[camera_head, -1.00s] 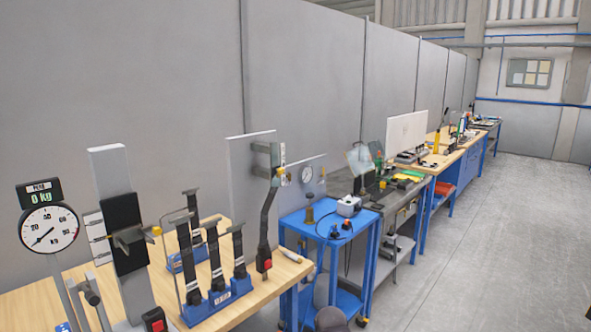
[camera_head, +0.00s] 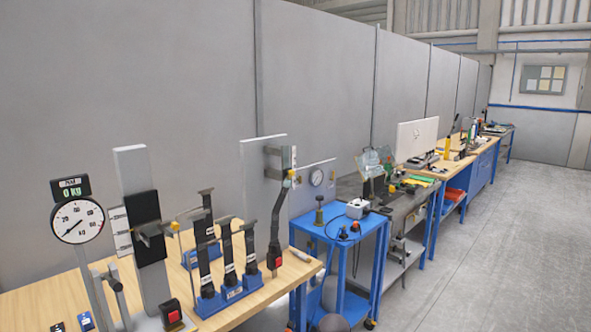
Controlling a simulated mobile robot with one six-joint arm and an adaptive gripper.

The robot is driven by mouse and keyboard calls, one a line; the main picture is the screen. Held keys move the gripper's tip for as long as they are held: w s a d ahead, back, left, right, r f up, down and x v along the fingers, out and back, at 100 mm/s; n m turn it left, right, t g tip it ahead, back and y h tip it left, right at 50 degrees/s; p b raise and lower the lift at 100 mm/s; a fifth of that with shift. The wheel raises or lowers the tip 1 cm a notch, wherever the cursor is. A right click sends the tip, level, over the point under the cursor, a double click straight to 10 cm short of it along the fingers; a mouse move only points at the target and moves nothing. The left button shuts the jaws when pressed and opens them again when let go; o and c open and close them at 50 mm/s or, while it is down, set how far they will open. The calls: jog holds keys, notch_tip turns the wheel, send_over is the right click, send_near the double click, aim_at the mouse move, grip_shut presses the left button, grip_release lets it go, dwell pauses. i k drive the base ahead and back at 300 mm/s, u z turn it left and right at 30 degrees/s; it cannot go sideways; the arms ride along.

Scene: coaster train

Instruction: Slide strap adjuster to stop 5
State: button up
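A tall light grey post (camera_head: 131,172) stands at the left end of the wooden bench. A black block or strap section (camera_head: 144,212) is on its front, with a grey metal piece (camera_head: 151,236) across it. A white plate with dark lines (camera_head: 119,231) is beside the post; any stop numbers are too small to read. A red button piece (camera_head: 172,311) is at the post's foot. Farther right, a dark strap (camera_head: 276,230) hangs by a grey upright panel, with a red-ended buckle at its bottom. I cannot tell which part is the strap adjuster. My gripper is not in view.
A dial gauge (camera_head: 78,222) with a "0 kg" display stands at far left. Blue holders (camera_head: 231,291) with upright black straps stand on the bench (camera_head: 34,302). A blue cart (camera_head: 357,262) is to the right. The grey floor (camera_head: 480,260) at right is clear.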

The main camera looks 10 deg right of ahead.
aim_at(289, 171)
jog(key=u, duration=0.1)
jog(key=i, duration=0.95)
jog(key=z, duration=0.05)
